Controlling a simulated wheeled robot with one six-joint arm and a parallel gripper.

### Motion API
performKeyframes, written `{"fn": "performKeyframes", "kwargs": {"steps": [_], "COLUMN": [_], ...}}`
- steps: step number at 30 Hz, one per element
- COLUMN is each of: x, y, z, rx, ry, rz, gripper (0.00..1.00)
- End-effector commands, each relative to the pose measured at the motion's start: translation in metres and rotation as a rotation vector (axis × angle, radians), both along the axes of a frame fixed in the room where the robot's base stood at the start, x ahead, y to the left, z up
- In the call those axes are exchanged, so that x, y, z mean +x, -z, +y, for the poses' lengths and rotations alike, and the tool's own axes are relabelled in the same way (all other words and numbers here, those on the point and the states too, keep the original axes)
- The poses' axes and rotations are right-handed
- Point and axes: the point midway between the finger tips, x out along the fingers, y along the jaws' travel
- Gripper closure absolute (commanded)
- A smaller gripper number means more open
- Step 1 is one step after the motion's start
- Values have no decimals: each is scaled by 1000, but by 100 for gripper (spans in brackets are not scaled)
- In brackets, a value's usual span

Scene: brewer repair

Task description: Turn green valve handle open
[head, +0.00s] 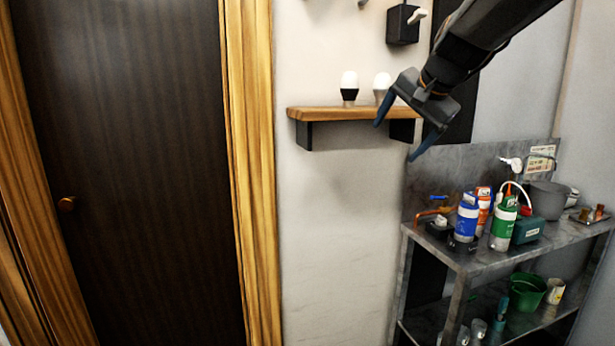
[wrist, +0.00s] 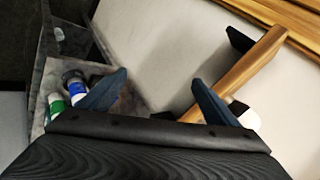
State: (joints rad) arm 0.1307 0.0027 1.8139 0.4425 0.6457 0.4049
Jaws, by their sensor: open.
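I cannot make out a green valve handle for certain in either view. On the metal bench in the head view, a small blue handle (head: 439,197) sits by an orange pipe (head: 432,212), and a white lever-like part (head: 512,163) is at the backsplash. My gripper (head: 396,140) is open and empty, high in front of the wooden shelf and left of the bench, pointing down and left. In the wrist view my gripper (wrist: 159,78) shows its two blue fingers spread apart with nothing between them.
The metal bench (head: 480,262) holds a blue-labelled bottle (head: 466,222), a green-labelled bottle (head: 503,228), a teal box (head: 527,230) and a grey pot (head: 548,198). The wooden shelf (head: 335,113) carries two bulbs. A dark door (head: 125,170) is at left. Open air lies below my gripper.

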Motion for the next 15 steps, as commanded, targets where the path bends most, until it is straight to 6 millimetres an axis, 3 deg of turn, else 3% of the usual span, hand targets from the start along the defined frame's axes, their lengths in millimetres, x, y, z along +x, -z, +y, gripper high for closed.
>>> {"fn": "performKeyframes", "kwargs": {"steps": [1, 6, 12, 15], "x": [-14, -71, -161, -210], "y": [35, 137, 242, 283], "z": [4, 12, 18, 19], "rx": [-39, -184, -334, -395], "ry": [-35, -181, -398, -515], "rz": [50, 204, 379, 457], "gripper": [16, 16, 16, 16]}}
